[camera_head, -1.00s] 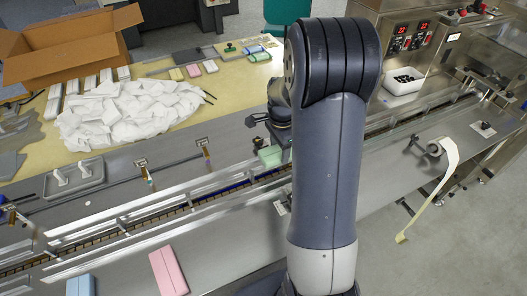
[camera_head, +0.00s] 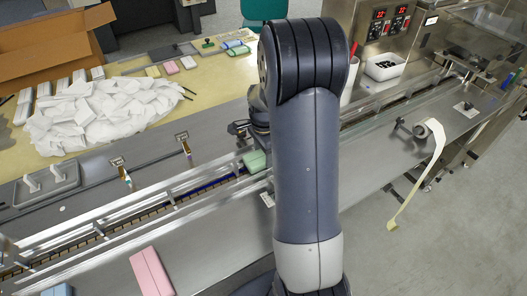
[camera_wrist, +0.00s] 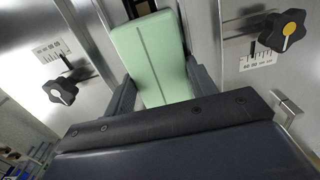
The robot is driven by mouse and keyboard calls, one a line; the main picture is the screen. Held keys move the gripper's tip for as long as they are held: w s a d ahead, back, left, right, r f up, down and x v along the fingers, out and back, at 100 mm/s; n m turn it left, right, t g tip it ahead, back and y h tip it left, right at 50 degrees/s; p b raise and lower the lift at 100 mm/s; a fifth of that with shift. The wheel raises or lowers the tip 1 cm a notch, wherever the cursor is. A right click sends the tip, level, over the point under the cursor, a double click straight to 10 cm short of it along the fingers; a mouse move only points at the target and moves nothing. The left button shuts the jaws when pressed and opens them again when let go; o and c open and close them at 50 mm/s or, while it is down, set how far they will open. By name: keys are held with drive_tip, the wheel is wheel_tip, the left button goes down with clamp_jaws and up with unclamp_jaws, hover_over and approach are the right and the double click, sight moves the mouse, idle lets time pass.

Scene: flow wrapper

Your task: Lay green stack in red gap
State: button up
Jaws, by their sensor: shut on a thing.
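The green stack (camera_wrist: 150,55) is a pale green block with a line down its middle. My gripper (camera_wrist: 155,92) is shut on it, with a dark finger on either side in the wrist view. In the head view the green stack (camera_head: 255,161) shows beside my arm, over or in the conveyor channel (camera_head: 200,188); I cannot tell whether it touches the channel floor. My gripper is mostly hidden behind my arm there. No red gap can be made out in either view.
A pink stack (camera_head: 151,272) and a blue stack (camera_head: 58,290) lie on the near metal deck. Metal guide rails (camera_head: 120,215) run along the channel. Black knobs (camera_wrist: 284,32) flank it in the wrist view. White packets (camera_head: 95,118) are heaped on the far table.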

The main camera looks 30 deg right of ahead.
drive_tip(key=shift+f, duration=0.15)
idle(0.6)
drive_tip(key=o, duration=1)
drive_tip(key=shift+o, duration=0.2)
wheel_tip(320, 180, up, 11)
drive_tip(key=shift+b, duration=0.3)
drive_tip(key=shift+f, duration=0.1)
wheel_tip(320, 180, down, 10)
drive_tip(key=shift+f+p, duration=0.2)
drive_tip(key=shift+p, duration=0.3)
drive_tip(key=shift+r, duration=0.45)
